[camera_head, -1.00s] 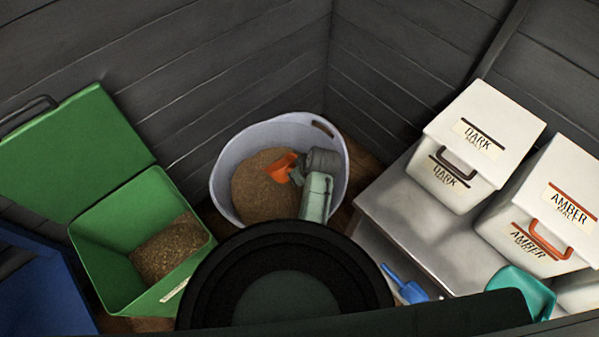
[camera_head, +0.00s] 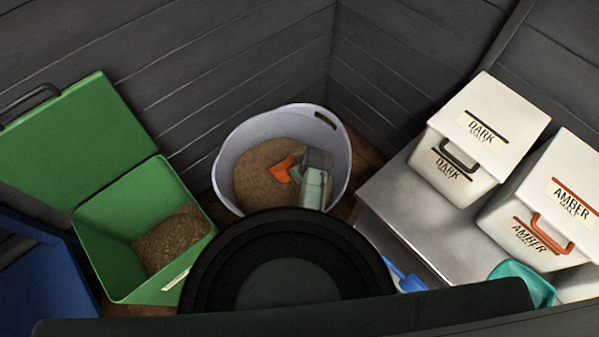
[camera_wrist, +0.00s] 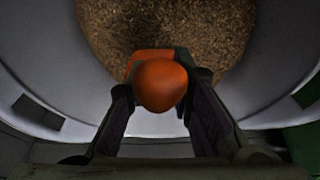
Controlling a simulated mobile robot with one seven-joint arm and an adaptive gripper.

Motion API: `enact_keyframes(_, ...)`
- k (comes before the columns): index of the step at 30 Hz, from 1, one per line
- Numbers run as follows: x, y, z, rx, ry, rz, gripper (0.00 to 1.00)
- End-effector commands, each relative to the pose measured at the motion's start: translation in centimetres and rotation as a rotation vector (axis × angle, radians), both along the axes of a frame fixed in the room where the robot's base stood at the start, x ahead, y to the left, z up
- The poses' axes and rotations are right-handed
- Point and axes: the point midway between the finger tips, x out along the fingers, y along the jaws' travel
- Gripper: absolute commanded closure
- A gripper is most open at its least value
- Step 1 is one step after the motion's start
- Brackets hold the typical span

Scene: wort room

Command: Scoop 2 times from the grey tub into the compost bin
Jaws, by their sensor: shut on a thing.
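The grey tub (camera_head: 228,152) stands in the middle by the walls, with brown grain (camera_head: 258,185) inside. My gripper (camera_head: 299,172) is down inside the tub and shut on an orange scoop (camera_head: 281,169). In the wrist view the scoop's rounded orange end (camera_wrist: 161,86) sits between the two fingers, over the grain (camera_wrist: 165,25); whether the scoop's edge touches the grain I cannot tell. The green compost bin (camera_head: 120,280) stands open at the left, its lid (camera_head: 70,145) tipped back, with a brown heap (camera_head: 172,240) inside.
A blue bin (camera_head: 40,285) stands at the lower left. On the right, a grey bench (camera_head: 400,215) bears a white box marked DARK (camera_head: 450,180) and one marked AMBER (camera_head: 525,235). A blue scoop (camera_head: 408,281) and a teal scoop (camera_head: 525,280) lie near it.

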Motion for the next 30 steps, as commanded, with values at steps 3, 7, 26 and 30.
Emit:
enact_keyframes(3, 0.2, 0.0, -0.9, -0.003, 0.006, 0.0, 1.0)
enact_keyframes(7, 0.3, 0.1, -1.9, -0.007, 0.012, 0.001, 1.0)
enact_keyframes(26, 1.0, 0.5, -6.9, -0.024, 0.043, 0.001, 1.0)
enact_keyframes(30, 1.0, 0.5, -8.5, -0.02, 0.034, 0.0, 1.0)
